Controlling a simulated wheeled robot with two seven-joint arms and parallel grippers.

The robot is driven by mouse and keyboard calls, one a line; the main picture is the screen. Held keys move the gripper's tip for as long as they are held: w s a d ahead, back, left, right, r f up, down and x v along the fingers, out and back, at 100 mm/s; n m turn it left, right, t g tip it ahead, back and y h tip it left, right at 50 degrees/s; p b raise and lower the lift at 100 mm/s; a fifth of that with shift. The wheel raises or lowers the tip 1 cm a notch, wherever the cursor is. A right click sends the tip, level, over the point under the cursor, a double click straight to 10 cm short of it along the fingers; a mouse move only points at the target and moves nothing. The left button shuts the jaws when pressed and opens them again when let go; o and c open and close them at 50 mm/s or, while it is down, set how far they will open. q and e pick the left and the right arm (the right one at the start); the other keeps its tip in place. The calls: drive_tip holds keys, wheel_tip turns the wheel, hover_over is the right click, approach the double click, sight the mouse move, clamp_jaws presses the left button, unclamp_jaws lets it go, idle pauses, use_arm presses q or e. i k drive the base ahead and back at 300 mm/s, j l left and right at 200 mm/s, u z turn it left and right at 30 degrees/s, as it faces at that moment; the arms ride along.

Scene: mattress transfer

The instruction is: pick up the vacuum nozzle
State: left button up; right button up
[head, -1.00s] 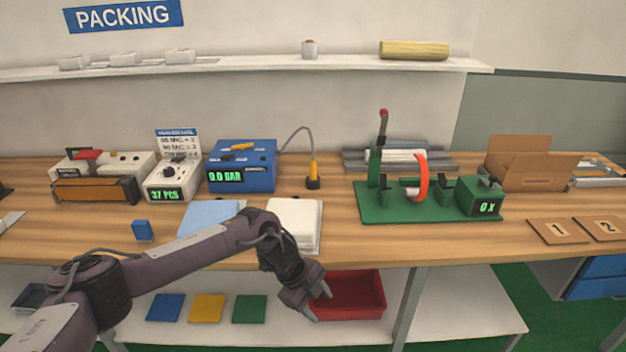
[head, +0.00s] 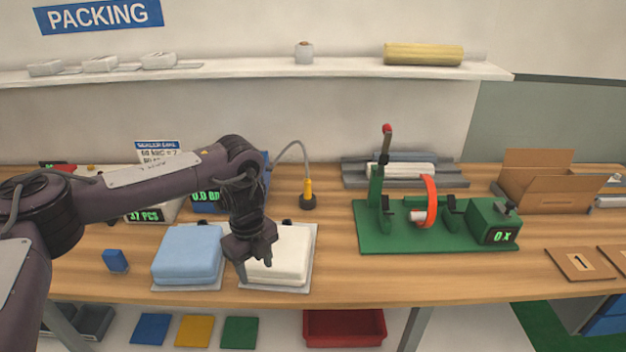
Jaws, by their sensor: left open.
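The vacuum nozzle (head: 308,192) stands upright on the bench, with a yellow grip, a dark round base and a grey hose looping back toward the blue pump box (head: 205,205). My left gripper (head: 256,262) points down over the left part of a white folded mattress (head: 288,250), in front of and to the left of the nozzle, apart from it. It is open with nothing seen between its fingers. My left arm hides most of the pump box. My right gripper is out of view.
A light blue mattress (head: 187,254) lies left of the white one, and a small blue block (head: 116,260) farther left. A green rolling fixture (head: 440,230) with an orange ring stands to the right. A cardboard box (head: 545,185) is at the far right. Bare bench lies between nozzle and fixture.

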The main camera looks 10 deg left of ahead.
sight(307, 196)
drive_tip(key=i, duration=1.5)
